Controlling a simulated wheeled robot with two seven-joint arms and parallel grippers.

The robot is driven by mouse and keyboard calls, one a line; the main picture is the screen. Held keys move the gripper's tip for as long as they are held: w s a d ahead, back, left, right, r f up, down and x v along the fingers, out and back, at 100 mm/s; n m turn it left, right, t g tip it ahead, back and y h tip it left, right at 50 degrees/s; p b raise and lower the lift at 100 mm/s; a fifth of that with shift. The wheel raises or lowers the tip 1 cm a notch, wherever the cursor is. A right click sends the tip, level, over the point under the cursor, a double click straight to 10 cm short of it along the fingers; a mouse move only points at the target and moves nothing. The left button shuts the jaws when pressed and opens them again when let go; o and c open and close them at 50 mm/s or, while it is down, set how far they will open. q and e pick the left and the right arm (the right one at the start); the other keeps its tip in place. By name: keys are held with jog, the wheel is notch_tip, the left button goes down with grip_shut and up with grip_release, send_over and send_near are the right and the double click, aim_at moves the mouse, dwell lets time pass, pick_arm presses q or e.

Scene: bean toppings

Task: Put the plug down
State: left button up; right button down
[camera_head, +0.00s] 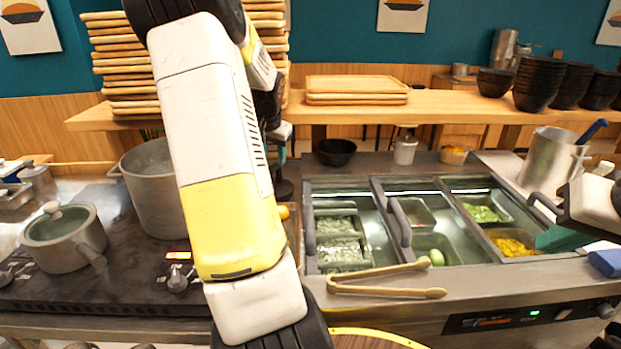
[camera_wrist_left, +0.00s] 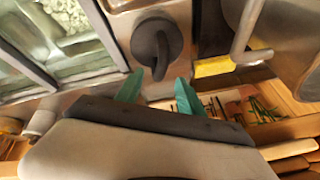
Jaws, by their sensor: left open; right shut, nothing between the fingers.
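The plug (camera_wrist_left: 150,38), a dark round piece with a loop handle, rests on the metal counter in the left wrist view, beside the food wells. In the head view it is a small dark shape (camera_head: 284,189), partly hidden by my left arm. My left gripper (camera_wrist_left: 158,92) has its two teal fingers spread apart, with the plug's handle just beyond the fingertips. In the head view this gripper (camera_head: 283,152) is mostly behind the arm, above the plug. My right gripper (camera_head: 562,239) is at the right edge, shut and empty, over the right end of the wells.
Food wells (camera_head: 308,240) with metal bins fill the middle counter. Wooden tongs (camera_head: 385,290) lie on the front edge. A large pot (camera_head: 152,190) and a lidded pot (camera_head: 62,240) stand on the left stove. A black bowl (camera_head: 336,151) sits behind the wells.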

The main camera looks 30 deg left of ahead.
aim_at(273, 165)
pick_arm(q)
jog(key=x, duration=0.7)
jog(key=shift+w+a+f, duration=0.1)
jog(key=shift+w+a, duration=0.1)
jog(key=shift+w, duration=0.1)
grip_shut()
dwell(1.1)
